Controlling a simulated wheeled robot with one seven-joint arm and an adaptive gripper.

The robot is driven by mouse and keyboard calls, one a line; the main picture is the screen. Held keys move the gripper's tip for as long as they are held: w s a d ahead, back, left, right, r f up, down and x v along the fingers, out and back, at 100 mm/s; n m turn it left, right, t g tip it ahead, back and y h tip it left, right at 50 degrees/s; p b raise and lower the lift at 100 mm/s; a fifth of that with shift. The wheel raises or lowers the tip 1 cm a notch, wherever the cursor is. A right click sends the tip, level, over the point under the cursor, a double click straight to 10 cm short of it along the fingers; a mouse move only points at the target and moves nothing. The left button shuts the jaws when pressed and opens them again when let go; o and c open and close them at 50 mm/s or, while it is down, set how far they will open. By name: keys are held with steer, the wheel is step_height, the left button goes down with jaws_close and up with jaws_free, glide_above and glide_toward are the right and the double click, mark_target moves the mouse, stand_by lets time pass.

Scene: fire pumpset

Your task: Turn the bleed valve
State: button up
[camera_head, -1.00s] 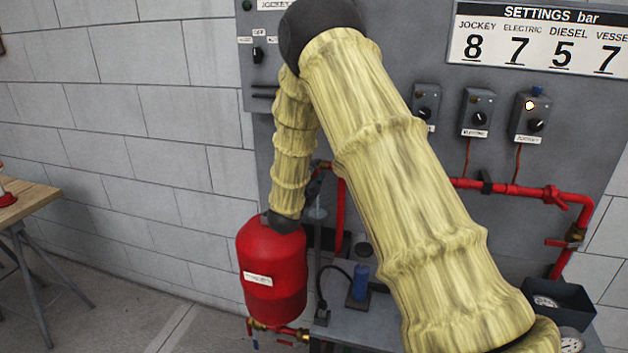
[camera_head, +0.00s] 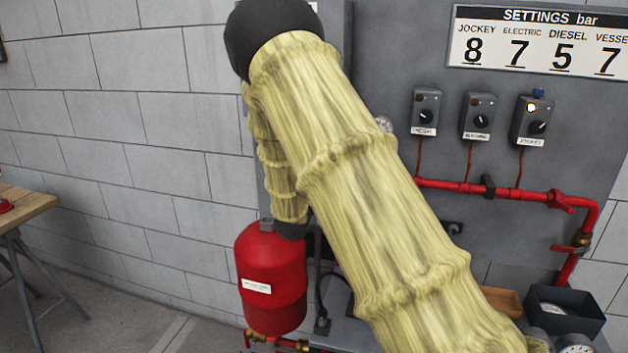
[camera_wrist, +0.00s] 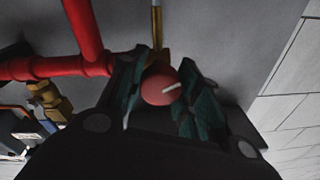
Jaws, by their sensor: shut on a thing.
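The bleed valve appears to be the round red knob (camera_wrist: 161,86) with a white mark, in the middle of the wrist view. A brass stem (camera_wrist: 157,28) runs upward behind it. My gripper (camera_wrist: 160,95) has its green finger pads on both sides of the knob and is shut on it. The white mark slants up to the right. In the head view my arm's yellow sleeve covers my gripper and the knob, so neither shows there.
Red pipes (camera_wrist: 60,67) run close to my gripper at left, with a brass fitting (camera_wrist: 50,100) below. In the head view a red vessel (camera_head: 271,278) stands by my arm. Control boxes (camera_head: 478,115) and a settings sign (camera_head: 545,40) are on the grey panel. A dark bin (camera_head: 565,308) sits right.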

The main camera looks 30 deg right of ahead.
steer(key=n, duration=0.7)
steer(key=shift+s+a+f+y, duration=0.1)
steer(key=shift+f+y, duration=0.15)
steer(key=shift+y, duration=0.15)
steer(key=o, duration=1.1)
steer(key=shift+r, duration=0.1)
steer(key=shift+c, duration=0.2)
steer(key=shift+r, duration=0.1)
steer(key=v, duration=1.1)
steer(key=shift+s+a, duration=0.25)
steer(key=shift+s, duration=0.05)
